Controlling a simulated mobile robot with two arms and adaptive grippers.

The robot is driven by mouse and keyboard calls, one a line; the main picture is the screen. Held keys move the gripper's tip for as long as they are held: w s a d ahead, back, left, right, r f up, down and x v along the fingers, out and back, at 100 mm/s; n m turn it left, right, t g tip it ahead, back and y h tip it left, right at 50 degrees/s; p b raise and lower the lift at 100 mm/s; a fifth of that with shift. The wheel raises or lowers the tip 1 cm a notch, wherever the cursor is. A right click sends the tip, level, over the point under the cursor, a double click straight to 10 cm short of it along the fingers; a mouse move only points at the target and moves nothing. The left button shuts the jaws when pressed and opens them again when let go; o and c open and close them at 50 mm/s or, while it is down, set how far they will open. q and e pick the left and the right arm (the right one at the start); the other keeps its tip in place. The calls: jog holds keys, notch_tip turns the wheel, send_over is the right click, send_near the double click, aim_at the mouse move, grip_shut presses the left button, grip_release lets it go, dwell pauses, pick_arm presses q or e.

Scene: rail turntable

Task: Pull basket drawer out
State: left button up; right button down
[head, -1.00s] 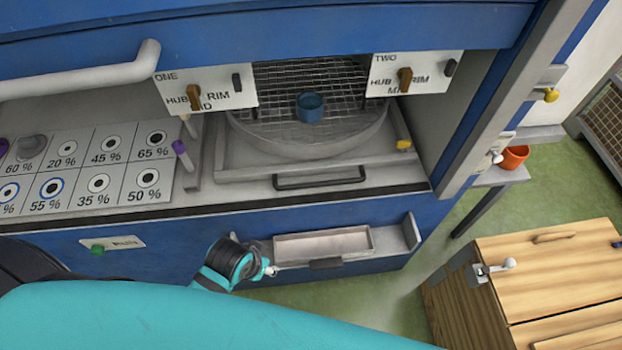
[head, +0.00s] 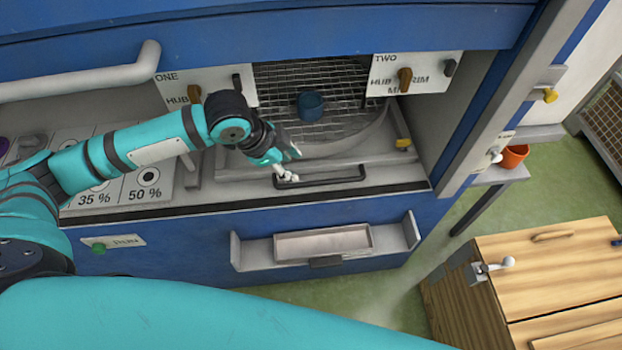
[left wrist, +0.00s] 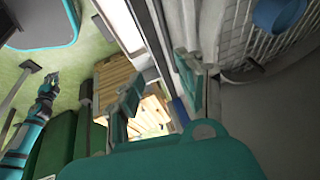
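The basket drawer (head: 233,168) is a grey tray in the bay of the blue machine, with a round wire-mesh basket (head: 335,115) and a long black front handle (head: 335,179). A blue cup (head: 310,103) stands in the basket; it also shows in the left wrist view (left wrist: 277,14). My left gripper (head: 288,170) is at the handle's left end; I cannot tell whether it touches. In the left wrist view its two fingers (left wrist: 157,88) are apart, with no handle clearly between them. What looks like my right gripper (left wrist: 48,80) shows small at the left there.
Label plates ONE (head: 178,88) and TWO (head: 415,72) with knobs hang above the bay. A lower shelf with a pale tray (head: 323,243) is below the handle. A wooden box (head: 545,270) stands at the right. Green floor is open between them.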

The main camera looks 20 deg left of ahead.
aim_at(313, 182)
pick_arm(q)
jog(key=x, duration=0.5)
jog(key=a+p+x, duration=0.1)
jog(key=x, duration=0.5)
jog(key=w+p+x, duration=0.1)
jog(key=x, duration=0.4)
jog(key=shift+a+f, duration=0.25)
jog(key=shift+a, duration=0.1)
grip_shut()
jog(key=shift+w, duration=0.1)
